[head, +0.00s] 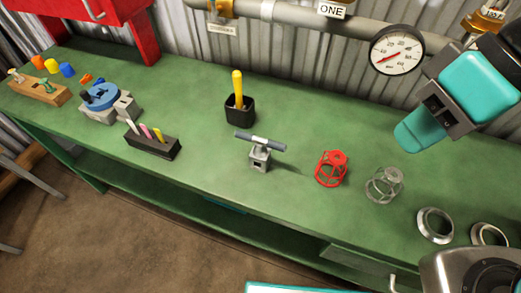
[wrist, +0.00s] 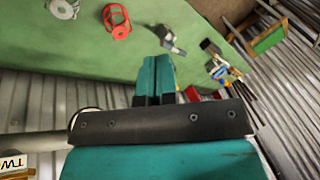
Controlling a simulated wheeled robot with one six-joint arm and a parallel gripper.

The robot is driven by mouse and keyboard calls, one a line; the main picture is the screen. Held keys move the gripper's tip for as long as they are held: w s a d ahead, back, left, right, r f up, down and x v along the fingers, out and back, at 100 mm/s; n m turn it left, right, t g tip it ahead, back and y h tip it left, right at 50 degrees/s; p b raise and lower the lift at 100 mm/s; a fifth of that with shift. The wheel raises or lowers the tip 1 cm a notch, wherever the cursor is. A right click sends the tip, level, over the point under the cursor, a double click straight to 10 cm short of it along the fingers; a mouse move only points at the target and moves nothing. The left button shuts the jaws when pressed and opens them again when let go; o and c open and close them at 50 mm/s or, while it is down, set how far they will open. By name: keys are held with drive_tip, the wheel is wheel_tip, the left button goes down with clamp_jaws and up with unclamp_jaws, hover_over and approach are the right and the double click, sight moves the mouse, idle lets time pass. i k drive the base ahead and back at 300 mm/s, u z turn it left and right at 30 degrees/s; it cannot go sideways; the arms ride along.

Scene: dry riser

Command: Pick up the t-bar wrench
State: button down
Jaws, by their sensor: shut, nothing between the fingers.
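The t-bar wrench (head: 259,142) is a dark grey crossbar with a pale middle. It stands upright on a small grey square block (head: 260,159) near the middle of the green bench. In the wrist view the wrench (wrist: 171,40) shows beyond my fingertips, small and seen at a slant. My gripper (head: 411,138) has teal fingers and hangs above the bench, well to the right of the wrench and apart from it. In the wrist view my gripper (wrist: 154,62) has its fingers together and holds nothing.
A red cage-like handwheel (head: 331,169) and a grey one (head: 384,184) stand right of the wrench. Metal rings (head: 435,225) lie farther right. A black cup (head: 239,109) with a yellow-handled tool stands behind. A pipe with a gauge (head: 397,50) runs along the back wall.

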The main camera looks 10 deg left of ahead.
sight(259, 154)
drive_tip(key=u, duration=2.6)
drive_tip(key=i, duration=2.35)
drive_tip(key=z, duration=3.25)
